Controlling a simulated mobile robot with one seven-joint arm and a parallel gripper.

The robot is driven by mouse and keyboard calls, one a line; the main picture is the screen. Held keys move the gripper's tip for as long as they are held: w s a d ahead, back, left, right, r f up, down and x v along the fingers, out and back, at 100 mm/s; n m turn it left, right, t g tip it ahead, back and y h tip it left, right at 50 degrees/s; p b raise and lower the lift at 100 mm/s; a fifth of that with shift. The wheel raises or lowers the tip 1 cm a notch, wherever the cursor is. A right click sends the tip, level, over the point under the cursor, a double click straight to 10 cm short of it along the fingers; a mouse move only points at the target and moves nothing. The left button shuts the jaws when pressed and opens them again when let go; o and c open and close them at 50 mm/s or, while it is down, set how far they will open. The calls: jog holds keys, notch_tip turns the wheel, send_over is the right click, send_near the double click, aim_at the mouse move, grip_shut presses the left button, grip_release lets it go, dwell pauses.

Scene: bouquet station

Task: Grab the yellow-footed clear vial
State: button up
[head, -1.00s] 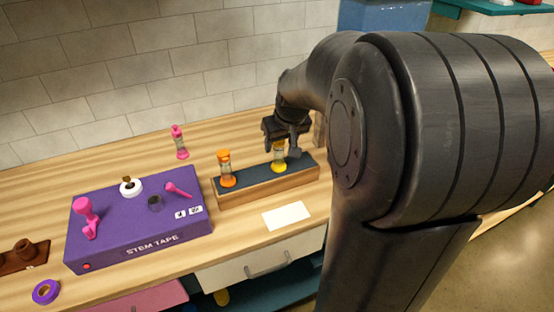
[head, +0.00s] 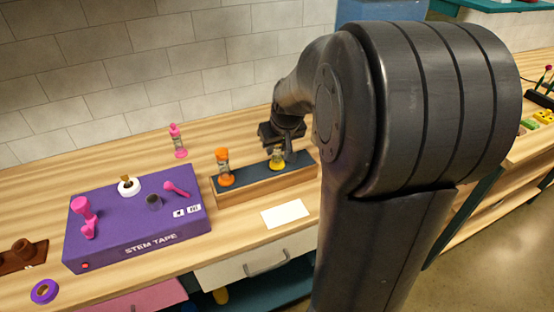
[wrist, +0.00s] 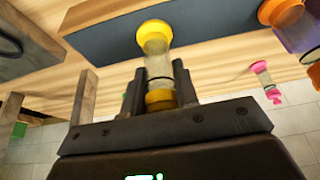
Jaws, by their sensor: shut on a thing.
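The yellow-footed clear vial (head: 277,160) stands on the dark top of a wooden block (head: 262,188), toward its right end. In the wrist view the vial (wrist: 158,62) shows its yellow foot against the dark strip and a yellow-orange cap between my fingers. My gripper (head: 283,147) is lowered over the vial from above and is shut on its upper part; the wrist view also shows my gripper (wrist: 160,92) around it. The foot appears to touch the block's top. The vial's upper part is hidden by my gripper in the head view.
An orange-footed vial (head: 225,168) stands on the same block, to the left. A pink vial (head: 178,140) stands behind on the table. A purple stem tape box (head: 135,245) is at left. A white card (head: 285,214) lies in front of the block.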

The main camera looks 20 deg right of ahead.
grip_shut()
jog(key=shift+r, duration=0.1)
